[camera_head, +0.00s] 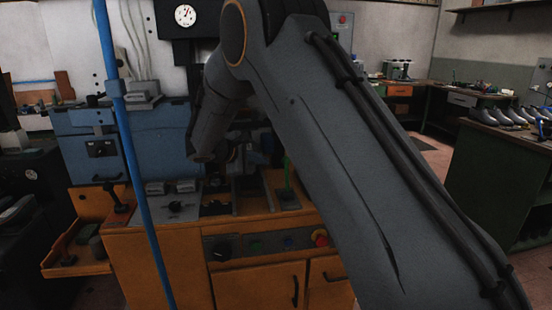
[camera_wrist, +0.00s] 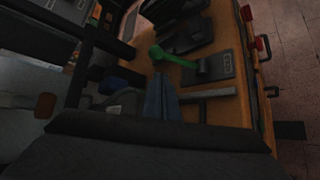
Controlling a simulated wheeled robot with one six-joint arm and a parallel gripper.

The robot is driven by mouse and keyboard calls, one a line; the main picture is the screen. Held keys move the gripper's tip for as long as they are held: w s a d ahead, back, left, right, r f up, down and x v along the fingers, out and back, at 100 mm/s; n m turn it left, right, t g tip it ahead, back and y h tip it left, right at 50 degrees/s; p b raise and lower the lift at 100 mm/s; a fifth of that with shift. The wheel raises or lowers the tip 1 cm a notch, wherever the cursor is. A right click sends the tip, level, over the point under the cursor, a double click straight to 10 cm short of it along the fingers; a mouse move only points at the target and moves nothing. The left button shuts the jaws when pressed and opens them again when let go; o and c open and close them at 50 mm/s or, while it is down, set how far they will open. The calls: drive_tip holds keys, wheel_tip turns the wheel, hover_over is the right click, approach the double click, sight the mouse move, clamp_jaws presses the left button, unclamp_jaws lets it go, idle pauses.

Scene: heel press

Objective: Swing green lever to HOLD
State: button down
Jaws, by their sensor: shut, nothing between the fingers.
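The green lever (camera_wrist: 178,61) shows in the wrist view, with its round knob at the left end and its foot on a dark plate (camera_wrist: 216,68). The plate's small labels are too small to read. In the head view the lever (camera_head: 287,172) stands nearly upright on the orange bench, just left of my arm. My gripper (camera_wrist: 161,80) is shut and empty, its fingertips just below the lever in the wrist picture, apparently apart from it. In the head view my gripper is dark and mostly lost among the machine parts, left of the lever.
The orange bench (camera_head: 257,228) carries other dark fixtures and switches beside the lever. A red knob (camera_head: 320,238) sits on its front panel. A blue upright pole (camera_head: 130,150) stands at the left. A grey bar (camera_wrist: 208,94) lies right of my fingers in the wrist view.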

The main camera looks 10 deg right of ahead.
sight(287, 175)
drive_tip(key=shift+w+a+r, duration=0.3)
drive_tip(key=shift+w+a, duration=0.1)
drive_tip(key=shift+w, duration=0.05)
drive_tip(key=p+x, duration=0.3)
drive_tip(key=x, duration=0.7)
drive_tip(key=shift+r, duration=0.15)
drive_tip(key=shift+w, duration=0.1)
